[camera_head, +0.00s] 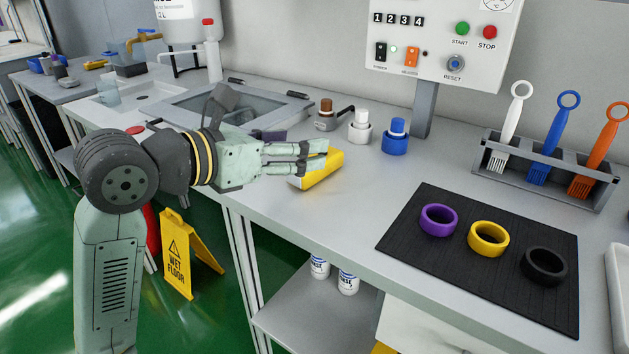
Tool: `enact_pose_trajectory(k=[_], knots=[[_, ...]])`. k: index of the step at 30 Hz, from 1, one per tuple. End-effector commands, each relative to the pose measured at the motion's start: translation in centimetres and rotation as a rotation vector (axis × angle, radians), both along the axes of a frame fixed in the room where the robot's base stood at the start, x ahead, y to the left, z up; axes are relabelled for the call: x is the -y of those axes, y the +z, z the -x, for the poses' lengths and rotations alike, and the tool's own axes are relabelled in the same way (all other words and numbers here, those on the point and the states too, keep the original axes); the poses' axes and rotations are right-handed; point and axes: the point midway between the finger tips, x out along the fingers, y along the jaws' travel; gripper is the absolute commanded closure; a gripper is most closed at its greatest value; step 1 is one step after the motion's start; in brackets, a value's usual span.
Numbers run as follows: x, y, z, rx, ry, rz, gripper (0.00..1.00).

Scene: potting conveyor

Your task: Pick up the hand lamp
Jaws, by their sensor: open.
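A yellow, boxy thing (322,173), which looks like the hand lamp, lies on the grey bench near its front edge. My gripper (315,156) reaches in from the left with its fingers pointing right. The fingers overlap the upper left part of the yellow thing and hide some of it. The gripper is open. I cannot tell whether the fingers are above the yellow thing or beside it, or whether they touch it.
Small bottles, one with a blue cap (396,139), stand behind the yellow thing. A black mat (407,232) with purple, yellow and black rings lies to the right. A brush rack (538,176) stands behind the mat. A control panel (440,45) rises at the back.

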Motion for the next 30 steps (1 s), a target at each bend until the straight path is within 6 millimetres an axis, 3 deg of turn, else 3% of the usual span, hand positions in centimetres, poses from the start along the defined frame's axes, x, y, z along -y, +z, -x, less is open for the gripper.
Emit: enact_pose_trajectory(k=[1, 3, 6, 30], knots=[[-0.9, -1.9, -0.8, -0.037, 0.04, -0.054, 0.35], [-1.5, -3.4, -1.6, -0.072, 0.073, -0.102, 0.35], [-1.3, -4.5, -2.7, -0.092, 0.089, -0.126, 0.35], [4.3, -7.5, -9.7, -0.088, 0.089, -0.124, 0.35]])
